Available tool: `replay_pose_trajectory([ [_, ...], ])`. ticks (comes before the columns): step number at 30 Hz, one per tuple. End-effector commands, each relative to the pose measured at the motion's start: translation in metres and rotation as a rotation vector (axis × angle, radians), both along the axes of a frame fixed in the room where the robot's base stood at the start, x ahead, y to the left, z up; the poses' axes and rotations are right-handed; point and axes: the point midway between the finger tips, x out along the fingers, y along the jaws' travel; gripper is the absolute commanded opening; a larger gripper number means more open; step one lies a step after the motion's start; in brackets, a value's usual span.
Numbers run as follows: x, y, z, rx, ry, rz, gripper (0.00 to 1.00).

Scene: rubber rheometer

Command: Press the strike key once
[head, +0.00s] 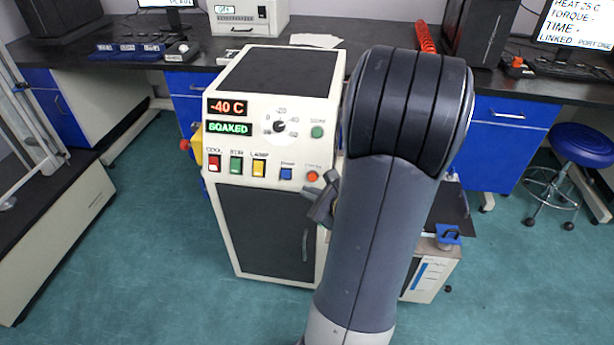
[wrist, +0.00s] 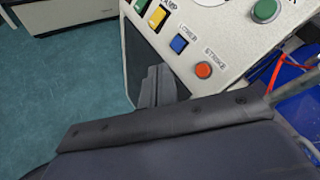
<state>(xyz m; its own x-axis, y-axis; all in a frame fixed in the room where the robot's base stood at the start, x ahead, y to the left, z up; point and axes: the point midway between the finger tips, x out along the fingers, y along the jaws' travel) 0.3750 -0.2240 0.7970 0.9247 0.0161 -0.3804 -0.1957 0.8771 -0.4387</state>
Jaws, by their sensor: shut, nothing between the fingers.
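The strike key is a round orange-red button (head: 312,176) at the right end of the key row on the white machine's front panel. My gripper (head: 308,192) is shut and empty, just below the strike key in the head view. In the wrist view my gripper (wrist: 160,73) lies left of the key and below the blue LOWER key (wrist: 179,43). The fingers look apart from the strike key; the exact gap to the panel is hard to tell.
The row also holds red (head: 214,163), green (head: 236,165) and yellow (head: 258,167) keys. A dial (head: 279,126) and a round green button (head: 317,132) sit above. Displays read "-40 C" (head: 227,107) and "SOAKED" (head: 227,129). A blue stool (head: 583,143) stands at right.

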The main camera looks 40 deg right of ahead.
Motion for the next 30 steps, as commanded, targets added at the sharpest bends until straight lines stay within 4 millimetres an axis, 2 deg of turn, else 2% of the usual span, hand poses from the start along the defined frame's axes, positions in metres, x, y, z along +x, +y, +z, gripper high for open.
replay_pose_trajectory([
  [11, 0.004, -0.005, -0.004, 0.001, 0.0, 0.0, 0.0],
  [24, 0.038, -0.044, -0.033, -0.001, 0.0, 0.001, 0.0],
  [30, 0.048, -0.056, -0.04, 0.0, 0.0, 0.001, 0.0],
])
